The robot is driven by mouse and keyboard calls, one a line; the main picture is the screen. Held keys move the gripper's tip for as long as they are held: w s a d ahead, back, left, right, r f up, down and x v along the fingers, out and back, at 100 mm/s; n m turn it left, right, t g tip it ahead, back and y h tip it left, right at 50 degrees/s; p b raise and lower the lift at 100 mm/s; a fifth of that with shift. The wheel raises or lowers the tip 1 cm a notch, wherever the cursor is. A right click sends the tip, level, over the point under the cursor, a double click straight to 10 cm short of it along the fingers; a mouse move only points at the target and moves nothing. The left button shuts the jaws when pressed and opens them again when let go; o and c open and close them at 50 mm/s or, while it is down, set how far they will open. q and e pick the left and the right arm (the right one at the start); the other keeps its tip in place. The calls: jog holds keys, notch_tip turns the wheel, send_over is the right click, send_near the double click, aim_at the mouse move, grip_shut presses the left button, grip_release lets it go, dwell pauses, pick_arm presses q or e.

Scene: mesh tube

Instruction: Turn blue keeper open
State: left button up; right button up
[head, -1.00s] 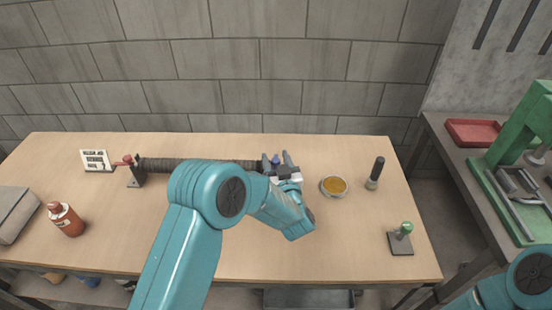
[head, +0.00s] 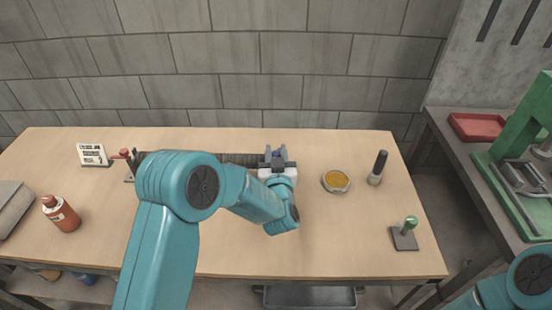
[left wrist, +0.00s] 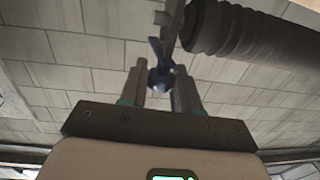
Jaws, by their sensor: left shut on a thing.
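The blue keeper (head: 281,151) is at the right end of the dark ribbed tube (head: 238,157) on the wooden table. In the left wrist view the blue keeper (left wrist: 158,78) stands between the two fingers, with a winged blue part rising above them. The tube's end (left wrist: 205,28) is up and to the right of it. My left gripper (head: 276,158) is shut on the blue keeper; the arm comes over the table from the front. The arm hides part of the tube. My right gripper is out of view.
A red keeper (head: 125,154) stands at the tube's left end, beside a small sign (head: 93,154). A red bottle (head: 61,214) is at left. A yellow-filled dish (head: 336,180), a dark cylinder (head: 378,167) and a green-knobbed stand (head: 405,236) are at right, with bare table between.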

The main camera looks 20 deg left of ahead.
pick_arm(q)
jog(key=m+h+b, duration=0.2)
jog(key=h+b, duration=0.1)
jog(key=m+h+b, duration=0.2)
jog(key=h+b, duration=0.1)
jog(key=m+h+b, duration=0.2)
jog(key=h+b, duration=0.1)
jog(key=shift+a+f+t+h+b, duration=0.15)
jog(key=shift+f+t+h+b, duration=0.15)
jog(key=shift+b, duration=0.05)
jog(key=shift+r+m+h, duration=0.1)
jog(key=shift+m+h, duration=0.5)
jog(key=shift+h, duration=0.2)
jog(key=shift+r+m+g+h, duration=0.15)
jog(key=shift+m+g+h, duration=0.3)
jog(key=shift+h, duration=0.25)
jog(key=shift+r+m+h, duration=0.15)
jog(key=shift+m+h, duration=0.3)
jog(key=shift+h, duration=0.15)
jog(key=m+g+h+p, duration=0.4)
jog(key=h+p, duration=0.1)
jog(key=shift+r, duration=0.2)
jog(key=shift+f+m+g+h+p, duration=0.15)
jog(key=shift+m+g+h+p, duration=1.2)
jog(key=shift+g, duration=0.4)
jog(key=o, duration=0.9)
jog(key=shift+d, duration=0.2)
jog(key=shift+o, duration=0.2)
